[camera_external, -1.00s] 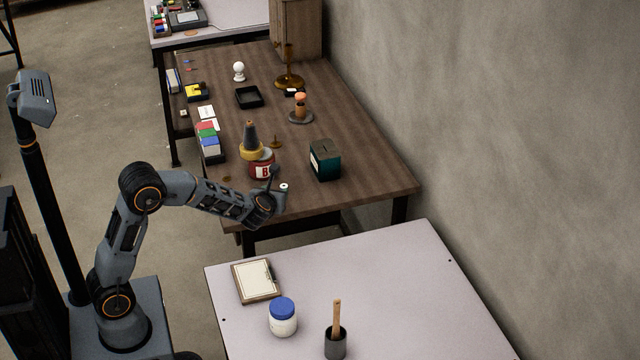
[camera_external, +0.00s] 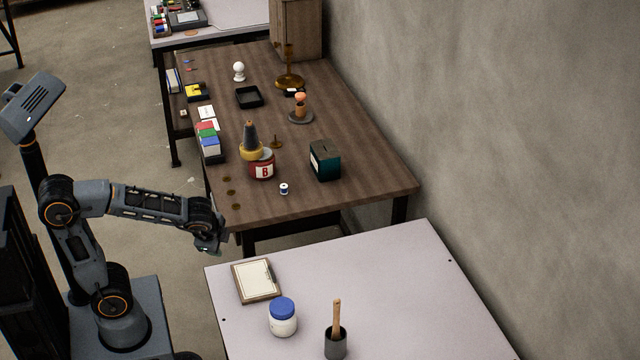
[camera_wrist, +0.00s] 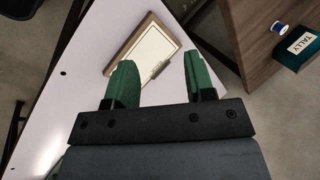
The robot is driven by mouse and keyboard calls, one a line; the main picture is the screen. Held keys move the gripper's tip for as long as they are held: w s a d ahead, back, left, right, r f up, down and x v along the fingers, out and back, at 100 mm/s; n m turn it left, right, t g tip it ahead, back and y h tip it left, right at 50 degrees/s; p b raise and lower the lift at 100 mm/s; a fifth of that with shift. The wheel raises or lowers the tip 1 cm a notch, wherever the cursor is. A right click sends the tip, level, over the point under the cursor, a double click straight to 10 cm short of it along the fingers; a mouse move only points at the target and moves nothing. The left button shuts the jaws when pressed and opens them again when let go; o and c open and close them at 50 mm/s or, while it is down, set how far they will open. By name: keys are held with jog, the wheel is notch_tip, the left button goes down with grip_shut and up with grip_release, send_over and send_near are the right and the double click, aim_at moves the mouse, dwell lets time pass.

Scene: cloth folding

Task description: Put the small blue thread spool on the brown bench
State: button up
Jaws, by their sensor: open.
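The small blue thread spool (camera_external: 284,188) stands upright on the brown bench (camera_external: 345,203), near its front edge, between the red tin and the dark green box. It also shows in the wrist view (camera_wrist: 279,27), at the upper right. My gripper (camera_external: 215,248) is off the bench's near left corner, clear of the spool. In the wrist view its two green fingers (camera_wrist: 157,80) are apart with nothing between them. The clipboard on the pale table shows beyond the fingers.
A red tin (camera_external: 262,170) marked B, a yellow-and-grey cone (camera_external: 250,143) and a dark green box (camera_external: 325,160) stand near the spool. The pale table (camera_external: 400,290) holds a clipboard (camera_external: 256,281), a blue-lidded jar (camera_external: 283,318) and a cup with a brush (camera_external: 336,343).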

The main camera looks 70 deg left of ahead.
jog(key=s+d+n+h, duration=0.4)
jog(key=s+d+n, duration=0.1)
jog(key=d, duration=0.3)
jog(key=shift+s+f+n, duration=0.3)
jog(key=shift+s+n, duration=0.05)
jog(key=shift+n, duration=0.05)
jog(key=shift+r, duration=0.1)
notch_tip(320, 180, up, 15)
jog(key=p, duration=1.4)
jog(key=shift+s+a+t, duration=0.15)
jog(key=shift+t, duration=0.25)
